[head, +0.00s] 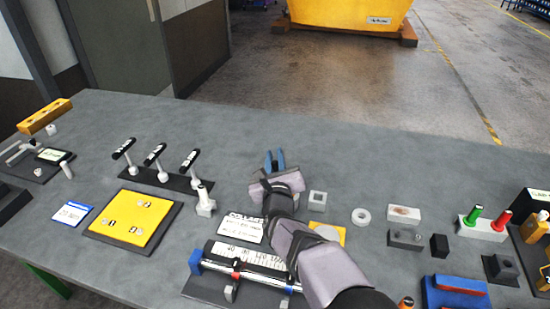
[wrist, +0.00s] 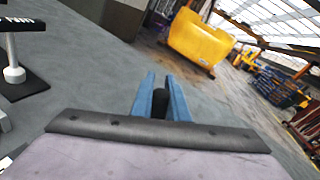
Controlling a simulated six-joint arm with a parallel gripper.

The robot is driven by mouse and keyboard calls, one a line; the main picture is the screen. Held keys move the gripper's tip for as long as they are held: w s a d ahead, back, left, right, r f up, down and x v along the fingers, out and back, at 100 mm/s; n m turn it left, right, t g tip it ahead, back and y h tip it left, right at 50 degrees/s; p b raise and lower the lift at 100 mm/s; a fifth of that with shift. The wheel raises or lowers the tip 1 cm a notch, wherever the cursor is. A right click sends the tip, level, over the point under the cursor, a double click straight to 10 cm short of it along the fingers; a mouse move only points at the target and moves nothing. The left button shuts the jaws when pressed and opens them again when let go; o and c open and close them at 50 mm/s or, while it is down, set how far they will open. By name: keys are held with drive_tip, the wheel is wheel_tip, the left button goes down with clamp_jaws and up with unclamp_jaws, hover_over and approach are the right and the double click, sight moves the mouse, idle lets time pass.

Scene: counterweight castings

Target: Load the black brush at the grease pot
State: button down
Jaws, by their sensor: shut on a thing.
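My gripper (head: 274,160) points away over the far middle of the bench, its two blue fingers upright in the head view. In the wrist view the fingers (wrist: 161,100) are close together on a dark, rounded thing, likely the black brush (wrist: 160,104); only a small part of it shows between them. Its bristles are hidden. I cannot tell for sure which thing is the grease pot. A round grey top on a yellow square plate (head: 342,237) is partly covered by my arm.
Behind my gripper the bench is bare. Black-handled levers (head: 155,155) and a yellow plate (head: 133,218) stand left. A white ring (head: 361,216), grey blocks (head: 405,237) and a holder (head: 480,229) with green and red handles stand right. A ruled bar fixture (head: 240,272) lies in front.

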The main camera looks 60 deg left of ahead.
idle(0.4)
wheel_tip(320, 180, up, 7)
drive_tip(key=p, duration=0.1)
idle(0.8)
